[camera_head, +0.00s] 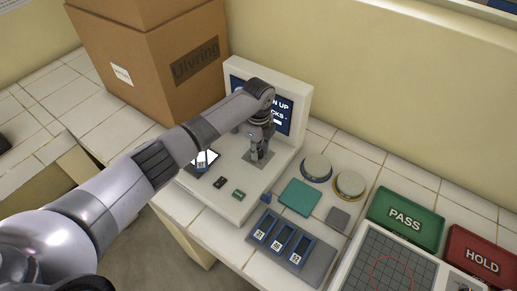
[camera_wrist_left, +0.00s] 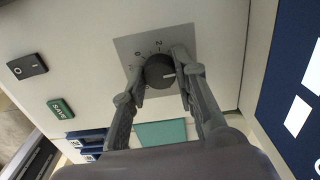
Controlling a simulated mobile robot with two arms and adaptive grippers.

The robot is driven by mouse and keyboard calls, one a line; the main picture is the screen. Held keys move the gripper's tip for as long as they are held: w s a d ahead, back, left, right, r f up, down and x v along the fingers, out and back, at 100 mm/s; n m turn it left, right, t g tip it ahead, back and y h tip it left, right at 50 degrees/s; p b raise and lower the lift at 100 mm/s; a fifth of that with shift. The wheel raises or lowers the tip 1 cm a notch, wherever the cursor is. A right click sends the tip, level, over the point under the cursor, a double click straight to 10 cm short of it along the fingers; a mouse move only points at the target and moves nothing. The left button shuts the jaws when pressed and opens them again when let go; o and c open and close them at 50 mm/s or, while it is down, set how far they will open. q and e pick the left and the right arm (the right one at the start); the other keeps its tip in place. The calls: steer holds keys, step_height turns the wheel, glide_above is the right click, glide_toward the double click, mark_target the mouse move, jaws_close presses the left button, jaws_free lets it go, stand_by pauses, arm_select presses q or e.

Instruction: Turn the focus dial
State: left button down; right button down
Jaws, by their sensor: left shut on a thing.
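The focus dial (camera_wrist_left: 159,71) is a round black knob with a white pointer line on a grey square plate with numbers. The plate (camera_head: 258,158) shows in the head view on the white base of the instrument, below its screen. My left gripper (camera_wrist_left: 162,76) reaches down over the dial in the left wrist view, with one finger on each side of the knob, shut on it. In the head view my left gripper (camera_head: 260,146) hides most of the dial. My right gripper is not in view.
A black switch (camera_head: 220,182) and a green SAVE button (camera_head: 238,195) sit beside the dial plate. The screen (camera_head: 303,88) stands behind. A cardboard box (camera_head: 150,60) stands at back left.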

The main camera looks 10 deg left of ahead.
mark_target(259, 151)
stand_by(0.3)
arm_select(q)
steer(key=shift+w, duration=0.1)
steer(key=c, duration=1.3)
jaws_free()
step_height(259, 151, up, 12)
steer(key=shift+r, duration=0.1)
